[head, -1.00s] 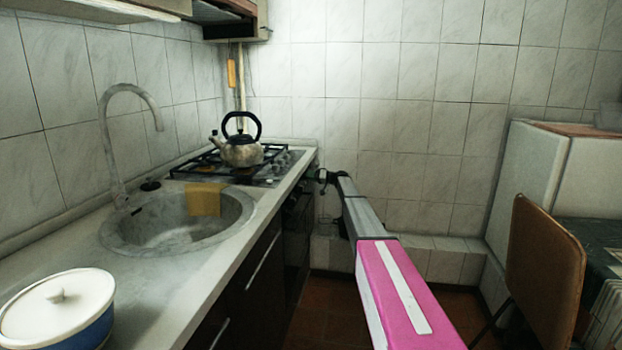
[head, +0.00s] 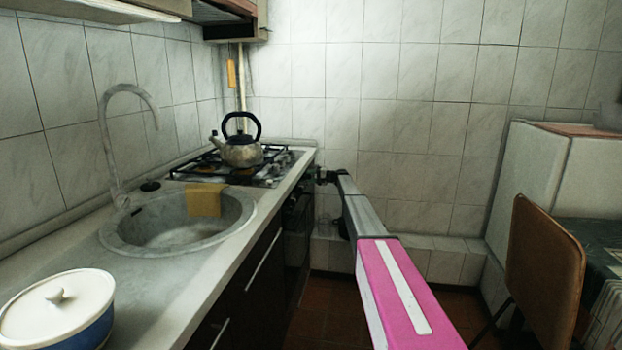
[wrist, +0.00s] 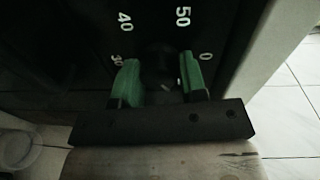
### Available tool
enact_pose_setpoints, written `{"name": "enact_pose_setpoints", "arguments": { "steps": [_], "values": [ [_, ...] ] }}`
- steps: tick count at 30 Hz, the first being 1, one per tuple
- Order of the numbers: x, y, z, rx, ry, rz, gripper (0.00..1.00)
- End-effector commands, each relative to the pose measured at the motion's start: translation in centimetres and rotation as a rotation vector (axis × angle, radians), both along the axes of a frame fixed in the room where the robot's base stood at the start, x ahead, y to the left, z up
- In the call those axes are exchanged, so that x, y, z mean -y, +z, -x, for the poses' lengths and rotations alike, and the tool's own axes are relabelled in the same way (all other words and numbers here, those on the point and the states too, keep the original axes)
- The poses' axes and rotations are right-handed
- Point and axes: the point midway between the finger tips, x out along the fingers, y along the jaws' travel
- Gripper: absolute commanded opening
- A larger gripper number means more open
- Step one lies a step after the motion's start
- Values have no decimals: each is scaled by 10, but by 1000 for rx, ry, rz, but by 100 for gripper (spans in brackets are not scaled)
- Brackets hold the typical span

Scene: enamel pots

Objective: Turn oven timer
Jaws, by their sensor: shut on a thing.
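The oven timer knob (wrist: 160,62) is a dark round shape on the black oven front in the wrist view. White numbers, 30, 40, 50 and 0, show around it. My gripper (wrist: 160,80) has its two green fingers on either side of the knob and is shut on it. In the head view my gripper (head: 325,177) is small and dark at the oven front, below the counter's right edge. The knob is hidden there. Its pointer mark cannot be made out.
A kettle (head: 242,152) stands on the gas stove (head: 275,170) above the oven. A round sink (head: 150,245) and a white-lidded blue pot (head: 85,335) are on the counter nearer me. A brown chair (head: 545,270) stands at the right. Open floor lies between.

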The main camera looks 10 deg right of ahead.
Motion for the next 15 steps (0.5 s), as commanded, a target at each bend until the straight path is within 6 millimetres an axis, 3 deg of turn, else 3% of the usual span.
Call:
{"name": "enact_pose_setpoints", "arguments": {
  "steps": [15],
  "values": [
    [2,-3,0,-61,-3,-14,15]
  ]
}}
